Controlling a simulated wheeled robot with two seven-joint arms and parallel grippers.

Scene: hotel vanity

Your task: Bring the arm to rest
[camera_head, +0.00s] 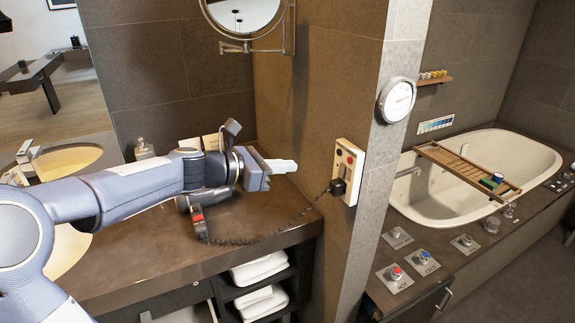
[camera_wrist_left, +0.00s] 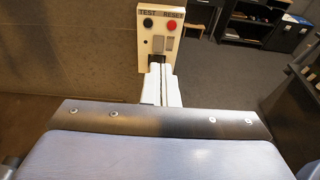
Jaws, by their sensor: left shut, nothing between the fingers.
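My left arm reaches in from the left over the vanity counter in the head view. My left gripper (camera_head: 282,166) is shut and empty, its white fingers pointing right toward the wall outlet panel (camera_head: 348,170) and apart from it. In the left wrist view the closed fingers (camera_wrist_left: 161,85) lie together below the panel (camera_wrist_left: 161,36), which bears the words TEST and RESET, a black button and a red button. My right gripper is in neither view.
A hair dryer (camera_head: 197,215) lies on the counter (camera_head: 150,248) under my left forearm, its coiled cord (camera_head: 262,240) running to the panel. A mirror (camera_head: 243,14) hangs above. A round dial (camera_head: 396,100) is on the wall edge. The bathtub (camera_head: 436,207) stands at right.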

